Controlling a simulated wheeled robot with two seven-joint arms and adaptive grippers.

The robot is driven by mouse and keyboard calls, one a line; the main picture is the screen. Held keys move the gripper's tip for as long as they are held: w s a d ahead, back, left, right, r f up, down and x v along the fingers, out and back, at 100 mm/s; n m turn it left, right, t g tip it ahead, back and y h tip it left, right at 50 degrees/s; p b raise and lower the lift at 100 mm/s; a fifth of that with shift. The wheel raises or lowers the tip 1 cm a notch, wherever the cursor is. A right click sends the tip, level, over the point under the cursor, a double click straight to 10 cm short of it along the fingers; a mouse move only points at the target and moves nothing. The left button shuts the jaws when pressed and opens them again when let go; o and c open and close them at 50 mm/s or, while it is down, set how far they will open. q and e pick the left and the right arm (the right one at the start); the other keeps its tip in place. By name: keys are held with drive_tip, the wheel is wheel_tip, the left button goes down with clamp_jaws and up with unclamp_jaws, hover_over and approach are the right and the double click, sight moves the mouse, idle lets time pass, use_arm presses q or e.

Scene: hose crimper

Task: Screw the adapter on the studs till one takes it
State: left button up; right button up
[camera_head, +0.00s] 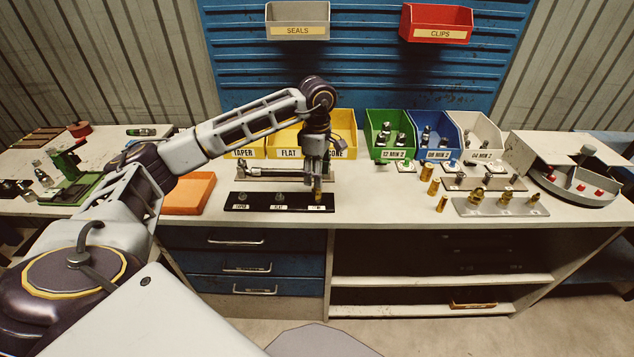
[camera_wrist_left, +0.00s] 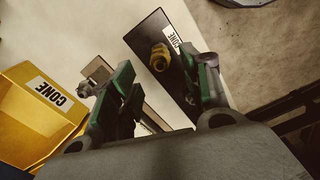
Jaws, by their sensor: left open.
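The black stud plate (camera_head: 262,206) lies on the bench with bare studs at TAPER (camera_head: 242,196) and FLAT (camera_head: 279,197). The brass adapter (camera_head: 318,196) stands upright at the CONE position, and the stud under it is hidden. The left wrist view shows the adapter's hex and bore (camera_wrist_left: 159,58) beside the CONE label on the black plate (camera_wrist_left: 150,32). My left gripper (camera_head: 316,178) is just above the adapter, fingers pointing down. Its green-backed fingers (camera_wrist_left: 164,78) are spread apart, with nothing held between them. My right gripper is in neither view.
Yellow bins (camera_head: 338,128) stand close behind my gripper. Green (camera_head: 390,127), blue (camera_head: 437,130) and white bins (camera_head: 480,135) are to the right. A grey plate with brass fittings (camera_head: 500,207) and loose brass pieces (camera_head: 434,187) lie right. An orange tray (camera_head: 188,193) is left.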

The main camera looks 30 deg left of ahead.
use_arm(q)
wheel_tip(320, 180, up, 6)
idle(0.4)
idle(0.6)
